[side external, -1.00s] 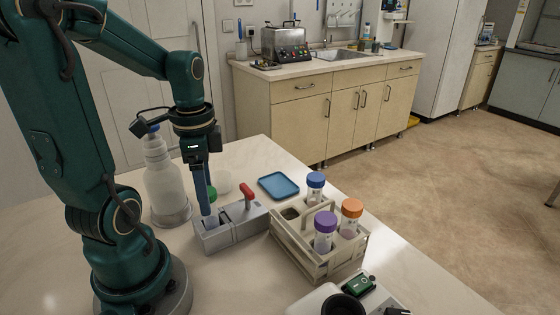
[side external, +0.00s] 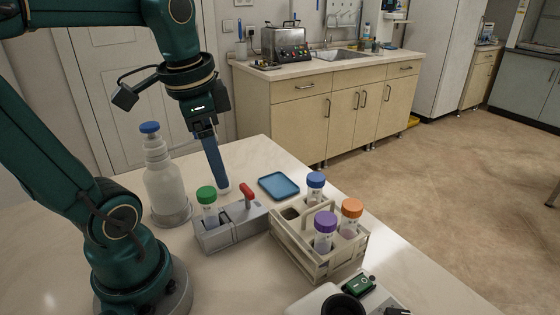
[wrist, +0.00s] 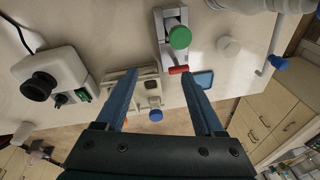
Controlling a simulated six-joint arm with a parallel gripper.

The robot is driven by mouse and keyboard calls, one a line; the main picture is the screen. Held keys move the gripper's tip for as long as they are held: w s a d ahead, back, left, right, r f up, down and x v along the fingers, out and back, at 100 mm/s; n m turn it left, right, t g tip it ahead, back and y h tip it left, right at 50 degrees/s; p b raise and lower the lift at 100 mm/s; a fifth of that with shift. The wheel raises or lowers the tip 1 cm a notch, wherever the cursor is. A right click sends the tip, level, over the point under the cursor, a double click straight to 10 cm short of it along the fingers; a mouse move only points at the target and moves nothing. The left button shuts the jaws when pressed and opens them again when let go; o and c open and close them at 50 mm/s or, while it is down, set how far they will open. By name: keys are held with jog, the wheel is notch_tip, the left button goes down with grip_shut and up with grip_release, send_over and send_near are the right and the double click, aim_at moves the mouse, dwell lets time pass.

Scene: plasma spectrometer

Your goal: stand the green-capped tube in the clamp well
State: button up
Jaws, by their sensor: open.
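The green-capped tube (side external: 207,200) stands upright in the well of the grey clamp block (side external: 228,235). Its green cap also shows in the wrist view (wrist: 180,38). The clamp has a red-handled lever (side external: 247,192), which is seen near the tube. My gripper (side external: 220,188) is open and empty, behind the clamp and apart from the tube in the side view. In the wrist view its two blue fingers (wrist: 160,74) are spread wide, with nothing between them touching either one. The tube's lower end is hidden inside the clamp.
A beige rack (side external: 318,262) holds blue-, orange- and purple-capped tubes, right of the clamp. A blue tray (side external: 279,186) lies behind. A wash bottle (side external: 163,180) stands left of the clamp. A white device with a black knob (side external: 345,303) is at the front.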

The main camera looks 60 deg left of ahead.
jog(key=d+f+n+t+h, duration=0.1)
jog(key=d+f+n+t, duration=0.1)
jog(key=d, duration=0.5)
jog(key=shift+s+f+n+t, duration=0.15)
jog(key=shift+f+n+t, duration=0.2)
jog(key=shift+t, duration=0.45)
jog(key=shift+r, duration=0.1)
